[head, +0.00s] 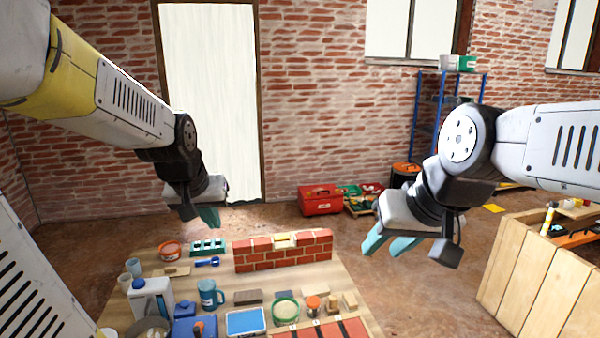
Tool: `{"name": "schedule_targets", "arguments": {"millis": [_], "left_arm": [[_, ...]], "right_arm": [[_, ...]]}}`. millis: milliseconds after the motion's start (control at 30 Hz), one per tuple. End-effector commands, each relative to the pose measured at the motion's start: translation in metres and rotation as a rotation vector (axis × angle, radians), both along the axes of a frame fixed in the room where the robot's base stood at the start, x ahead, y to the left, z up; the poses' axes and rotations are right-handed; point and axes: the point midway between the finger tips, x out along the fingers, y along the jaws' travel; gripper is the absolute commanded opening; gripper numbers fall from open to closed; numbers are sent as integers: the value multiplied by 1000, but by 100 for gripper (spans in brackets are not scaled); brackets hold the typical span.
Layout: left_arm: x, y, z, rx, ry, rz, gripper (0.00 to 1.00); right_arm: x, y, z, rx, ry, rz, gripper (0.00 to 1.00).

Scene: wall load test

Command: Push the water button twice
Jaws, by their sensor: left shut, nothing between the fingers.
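A white container with a blue round top (151,299) stands at the left of the wooden table (355,290). It looks like a water dispenser, but I cannot make out a labelled water button. My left gripper (208,217) is shut and empty, its teal fingers pointing down. It hangs above and beyond the table's far left part, well apart from the white container. My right gripper (388,244) is open and empty, its two teal fingers apart, to the right of the red brick wall.
A small red brick wall (285,255) stands at the back of the table. A blue jug (209,295), blue tray (245,321), green-rimmed bowl (286,308) and orange-rimmed tub (170,250) crowd the table.

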Motion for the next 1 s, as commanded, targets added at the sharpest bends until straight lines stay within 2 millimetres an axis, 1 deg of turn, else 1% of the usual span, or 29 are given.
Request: {"name": "schedule_targets", "arguments": {"millis": [33,100,200,300,400,500,567,1000], "left_arm": [[-22,-11,13,-6,-15,-19,0],[-52,-21,23,-20,-19,-40,0],[-89,-33,31,-47,-23,-70,0],[-117,-41,33,-73,-26,-96,0],[-133,-46,33,-91,-25,-114,0],[-140,-48,33,-97,-22,-123,0],[-141,-48,33,-99,-22,-124,0],[-138,-47,32,-92,-20,-124,0]], "right_arm": [[0,0,0,0,0,0,36],[0,0,0,0,0,0,36],[0,0,0,0,0,0,36],[0,0,0,0,0,0,36],[0,0,0,0,0,0,36],[0,0,0,0,0,0,36],[0,0,0,0,0,0,36],[0,0,0,0,0,0,36]]}}
